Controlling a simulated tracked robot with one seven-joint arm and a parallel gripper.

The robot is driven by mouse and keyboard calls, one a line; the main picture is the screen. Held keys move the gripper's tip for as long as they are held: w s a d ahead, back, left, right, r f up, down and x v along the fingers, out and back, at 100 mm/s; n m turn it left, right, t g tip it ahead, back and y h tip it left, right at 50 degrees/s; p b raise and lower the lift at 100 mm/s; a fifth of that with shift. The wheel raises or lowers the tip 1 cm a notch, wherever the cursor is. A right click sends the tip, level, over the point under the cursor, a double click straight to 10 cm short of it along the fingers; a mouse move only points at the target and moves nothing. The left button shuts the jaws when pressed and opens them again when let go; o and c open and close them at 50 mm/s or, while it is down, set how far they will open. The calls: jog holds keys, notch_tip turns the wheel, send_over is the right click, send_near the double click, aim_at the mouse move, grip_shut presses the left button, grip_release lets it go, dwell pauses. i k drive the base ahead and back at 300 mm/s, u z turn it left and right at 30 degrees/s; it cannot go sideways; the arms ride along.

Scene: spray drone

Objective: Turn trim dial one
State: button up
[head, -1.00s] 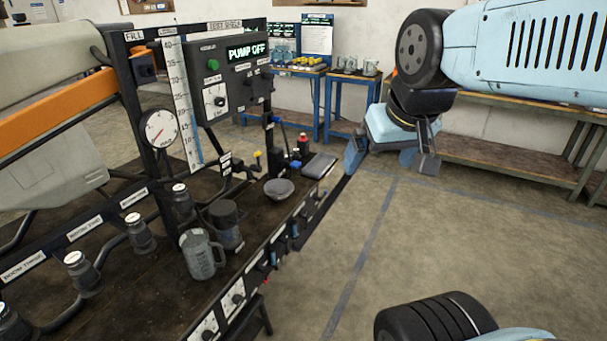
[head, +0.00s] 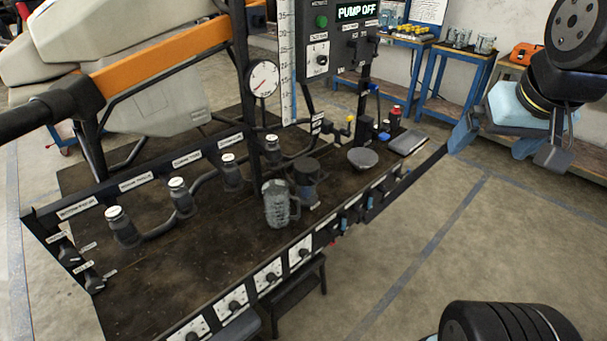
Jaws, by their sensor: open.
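A row of black knobs on white plates runs along the bench's front edge. They are a front knob (head: 197,328), one to its right (head: 234,305), a middle one (head: 270,278) and a far one (head: 302,252). Their labels are too small to read, so I cannot tell which is trim dial one. Two more black knobs (head: 70,258) (head: 93,282) sit at the bench's left corner, with small unreadable labels. My gripper (head: 516,145) is open at the upper right, beyond the bench's right end, well apart from all these knobs.
A grey jug (head: 278,204), a dark cup (head: 307,180), a bowl (head: 363,158) and several capped nozzles (head: 180,197) stand on the bench (head: 190,265). A gauge (head: 263,78) and a control box (head: 340,45) reading PUMP OFF rise behind. The floor at right (head: 500,240) is clear.

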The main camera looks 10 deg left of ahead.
aim_at(304, 253)
jog(key=z, duration=0.45)
jog(key=k, duration=0.95)
jog(key=u, duration=0.9)
